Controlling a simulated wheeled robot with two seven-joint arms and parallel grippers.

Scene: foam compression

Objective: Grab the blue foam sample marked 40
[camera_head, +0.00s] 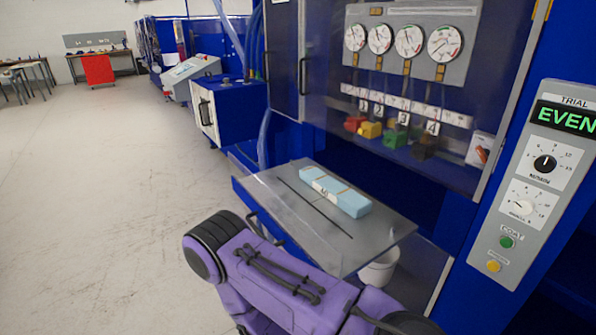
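A light blue foam block (348,203) lies flat on the grey metal shelf (300,222) that sticks out from the blue machine. It has a white label with a small dark marking, too small to read surely, and thin tan bands across it. Nothing is gripping it. A purple arm link of mine with black cables crosses the bottom of the head view, in front of and below the shelf's near edge. Neither of my grippers can be made out in this view.
A white bucket (379,270) stands below the shelf's right side. The control panel (535,190) with dials and buttons is at the right. Coloured numbered valves (385,133) and round gauges (408,41) are above the shelf. Open floor (110,180) lies to the left.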

